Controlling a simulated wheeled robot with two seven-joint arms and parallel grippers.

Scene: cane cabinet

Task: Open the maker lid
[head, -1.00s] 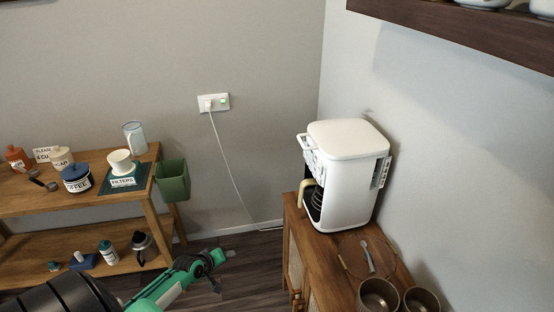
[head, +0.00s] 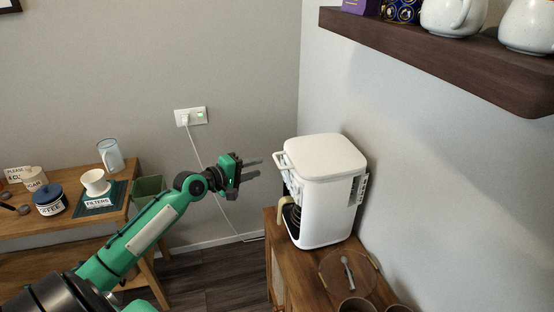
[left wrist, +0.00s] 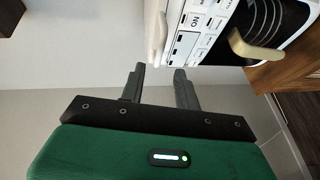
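The white coffee maker (head: 330,205) stands upright on the wooden cabinet. Its white lid (head: 327,155) lies flat and shut on top, with a small white handle (head: 280,160) sticking out at the left front edge. My left gripper (head: 256,168) is open and empty, a short way left of the handle at about lid height, apart from it. In the left wrist view, my left gripper's fingers (left wrist: 160,71) are spread below the maker's button panel (left wrist: 197,30). The cream pot handle (left wrist: 255,50) shows at right there. My right gripper is not in view.
The wooden cabinet (head: 285,268) carries a round tray and spoon beside the maker. A dark shelf (head: 440,55) with cups overhangs at upper right. A side table (head: 40,228) with jars stands at left. Air around my left gripper is clear.

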